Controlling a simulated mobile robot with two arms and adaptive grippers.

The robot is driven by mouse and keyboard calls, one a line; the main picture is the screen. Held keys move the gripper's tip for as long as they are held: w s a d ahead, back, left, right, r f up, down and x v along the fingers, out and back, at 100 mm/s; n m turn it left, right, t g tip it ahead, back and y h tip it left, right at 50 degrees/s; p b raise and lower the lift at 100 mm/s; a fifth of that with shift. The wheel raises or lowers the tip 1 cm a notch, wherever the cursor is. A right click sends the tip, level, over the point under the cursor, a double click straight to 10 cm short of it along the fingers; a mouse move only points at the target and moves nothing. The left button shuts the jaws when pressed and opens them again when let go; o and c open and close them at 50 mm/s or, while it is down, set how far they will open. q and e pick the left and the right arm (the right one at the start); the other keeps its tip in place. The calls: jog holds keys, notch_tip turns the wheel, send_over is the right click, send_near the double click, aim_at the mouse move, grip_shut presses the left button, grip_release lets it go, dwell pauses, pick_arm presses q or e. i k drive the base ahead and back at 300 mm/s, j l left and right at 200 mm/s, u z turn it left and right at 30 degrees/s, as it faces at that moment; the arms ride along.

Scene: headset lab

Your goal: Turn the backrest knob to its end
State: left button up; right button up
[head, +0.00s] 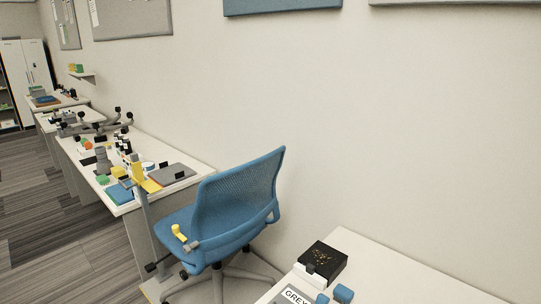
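A blue office chair (238,200) with a mesh backrest stands in front of the white desk, its back turned partly toward me. A small yellow part (179,232) shows at the left side of the chair, with a grey piece (192,246) just below it. Dark lever ends (150,267) stick out lower, by the seat's underside. I cannot tell for certain which of these is the backrest knob, nor how far it is turned. Neither of my grippers is in view.
A grey post with a yellow top (139,172) stands left of the chair. The long desk (200,169) behind is crowded with small items. At lower right, a white table (400,275) holds a black box (322,262) and blue blocks (343,293). Floor at left is clear.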

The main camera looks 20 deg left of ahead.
aim_at(184, 275)
jog(key=j+u, duration=0.1)
jog(key=u, duration=2.3)
jog(key=i+u, duration=0.1)
jog(key=i, duration=3.25)
jog(key=i+z, duration=0.25)
jog(key=z, duration=0.2)
jog(key=i+j+z, duration=0.15)
jog(key=z, duration=0.3)
jog(key=i+j+z, duration=0.2)
jog(key=z, duration=0.2)
jog(key=i+j, duration=0.05)
jog(key=i, duration=0.05)
